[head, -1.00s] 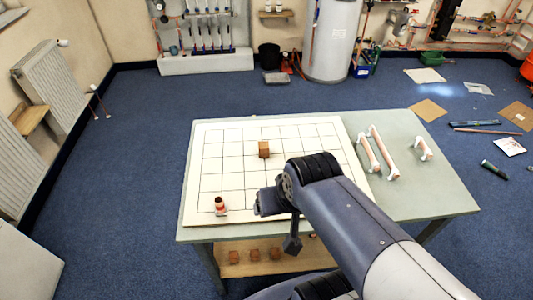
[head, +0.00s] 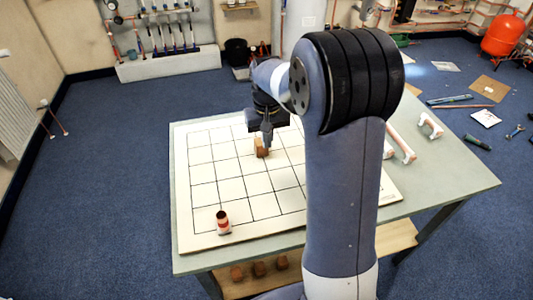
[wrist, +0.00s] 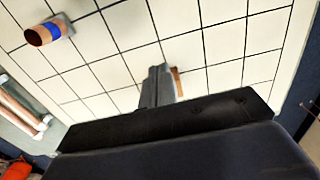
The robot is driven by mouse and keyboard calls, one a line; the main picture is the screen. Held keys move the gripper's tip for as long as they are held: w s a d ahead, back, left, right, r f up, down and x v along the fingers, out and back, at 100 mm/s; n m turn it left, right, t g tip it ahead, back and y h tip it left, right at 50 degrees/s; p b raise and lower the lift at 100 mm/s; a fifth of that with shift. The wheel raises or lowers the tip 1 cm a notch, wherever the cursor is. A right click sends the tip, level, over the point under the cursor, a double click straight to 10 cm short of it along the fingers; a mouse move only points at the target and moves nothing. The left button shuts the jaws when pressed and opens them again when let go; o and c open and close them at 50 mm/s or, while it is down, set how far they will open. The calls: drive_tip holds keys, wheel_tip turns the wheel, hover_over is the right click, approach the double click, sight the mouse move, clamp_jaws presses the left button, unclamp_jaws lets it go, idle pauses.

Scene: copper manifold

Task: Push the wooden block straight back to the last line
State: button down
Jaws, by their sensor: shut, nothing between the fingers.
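The small brown wooden block (head: 260,150) stands on the white gridded board (head: 185,238), towards its far half in the head view. My gripper (head: 267,146) is shut and empty, pointing down at the block and hiding part of it. In the wrist view, the shut fingers (wrist: 158,83) cover most of the block, and only a thin brown strip of the block (wrist: 177,82) shows beside them. The fingers look close to the block; I cannot tell whether they touch it.
A copper piece with a red band (head: 222,222) stands at the board's near left. Another with a blue band (wrist: 45,33) shows in the wrist view. Copper pipes on white holders (head: 401,143) lie right of the board. My arm hides the board's right part.

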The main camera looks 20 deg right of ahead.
sight(264, 160)
wheel_tip(264, 160, down, 10)
drive_tip(key=shift+w+r, duration=0.1)
drive_tip(key=shift+r, duration=0.05)
drive_tip(key=w, duration=0.1)
drive_tip(key=w+p, duration=0.1)
drive_tip(key=shift+w+f, duration=0.3)
drive_tip(key=shift+w, duration=0.75)
